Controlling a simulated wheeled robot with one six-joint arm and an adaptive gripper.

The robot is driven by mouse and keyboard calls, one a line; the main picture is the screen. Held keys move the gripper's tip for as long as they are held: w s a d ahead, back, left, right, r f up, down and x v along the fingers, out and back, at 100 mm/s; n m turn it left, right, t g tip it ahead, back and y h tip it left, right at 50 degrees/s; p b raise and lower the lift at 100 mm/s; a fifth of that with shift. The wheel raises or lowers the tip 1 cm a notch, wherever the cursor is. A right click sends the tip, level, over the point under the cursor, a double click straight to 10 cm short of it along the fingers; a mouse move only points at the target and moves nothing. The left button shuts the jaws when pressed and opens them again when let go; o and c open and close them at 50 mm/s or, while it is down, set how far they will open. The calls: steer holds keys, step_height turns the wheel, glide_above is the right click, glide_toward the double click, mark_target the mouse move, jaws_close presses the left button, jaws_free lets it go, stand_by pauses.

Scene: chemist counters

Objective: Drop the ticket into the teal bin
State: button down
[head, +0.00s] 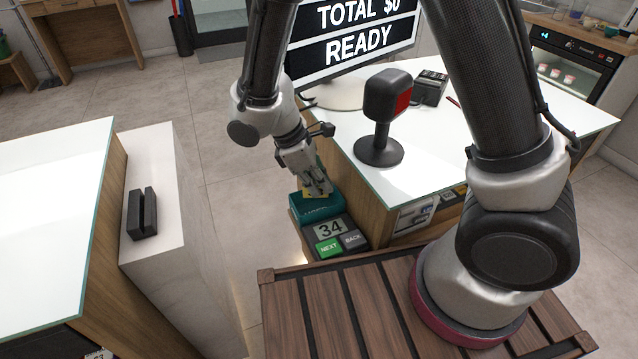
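My gripper (318,188) points down over a teal box (313,211) beside the counter. Its fingertips are at the box's top, and I cannot tell whether they touch it. The gap between the fingers is too small to read. A small yellowish patch shows at the fingertips; I cannot tell whether it is the ticket or part of the box. The teal box may be the teal bin, but its opening is hidden under the gripper. No other teal container shows clearly.
A panel reading 34 (330,229), with green and grey buttons, adjoins the teal box. A scanner on a stand (381,120) and a card terminal (430,87) stand on the white counter (480,140). A black holder (142,213) sits on the left ledge. Floor shows between.

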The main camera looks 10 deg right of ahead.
steer(key=shift+f, duration=0.1)
steer(key=shift+f, duration=0.5)
steer(key=c, duration=1.6)
jaws_free()
steer(key=shift+c, duration=0.2)
steer(key=s+v, duration=0.1)
steer(key=v, duration=1.2)
steer(key=shift+w+d+r, duration=0.25)
steer(key=shift+w, duration=0.25)
